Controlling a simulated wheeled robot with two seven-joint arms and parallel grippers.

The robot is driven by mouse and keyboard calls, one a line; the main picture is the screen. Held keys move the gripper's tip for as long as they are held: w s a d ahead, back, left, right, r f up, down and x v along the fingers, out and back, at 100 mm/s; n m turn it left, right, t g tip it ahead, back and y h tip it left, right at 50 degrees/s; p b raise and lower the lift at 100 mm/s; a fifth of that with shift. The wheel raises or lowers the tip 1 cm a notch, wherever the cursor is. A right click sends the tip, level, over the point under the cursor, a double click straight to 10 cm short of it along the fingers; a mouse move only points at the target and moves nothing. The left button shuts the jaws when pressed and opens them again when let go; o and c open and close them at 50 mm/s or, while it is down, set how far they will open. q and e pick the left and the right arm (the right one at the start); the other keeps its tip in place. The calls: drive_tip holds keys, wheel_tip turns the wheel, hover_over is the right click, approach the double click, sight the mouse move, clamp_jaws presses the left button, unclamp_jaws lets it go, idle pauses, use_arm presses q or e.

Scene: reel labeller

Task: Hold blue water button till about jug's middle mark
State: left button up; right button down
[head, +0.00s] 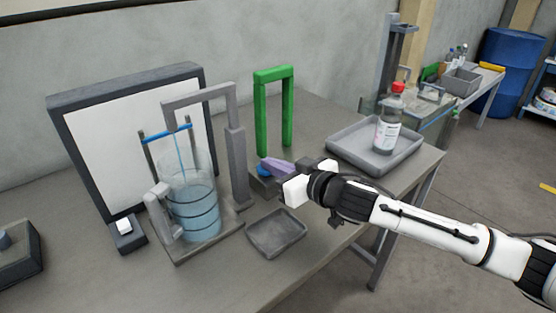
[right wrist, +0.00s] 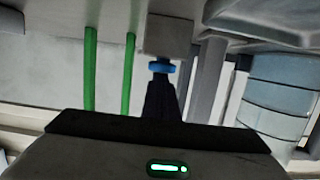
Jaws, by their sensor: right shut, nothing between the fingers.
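The blue water button (head: 263,170) sits on a small dark block beneath the green arch. My right gripper (head: 273,167) is shut and empty, its tips at the button and seemingly touching it; they also meet in front of the blue button (right wrist: 162,67) in the right wrist view. The clear jug (head: 193,210) stands under the grey spout (head: 190,97), and a thin blue stream falls into it. Dark ring marks circle the jug. Blue water fills its lower part, with the surface seemingly near the upper ring; the exact level is hard to tell. My left gripper is out of view.
A white panel (head: 135,145) in a dark frame stands behind the jug. A white button (head: 124,226) is at its left. A small empty grey tray (head: 277,233) lies in front. A red-capped bottle (head: 388,122) stands in a larger tray (head: 347,145) at right.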

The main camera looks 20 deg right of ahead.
wheel_tip(320, 180, up, 4)
drive_tip(key=p, duration=0.4)
drive_tip(key=shift+f+p, duration=0.1)
drive_tip(key=shift+p, duration=0.3)
drive_tip(key=b+v, duration=0.2)
drive_tip(key=v, duration=0.8)
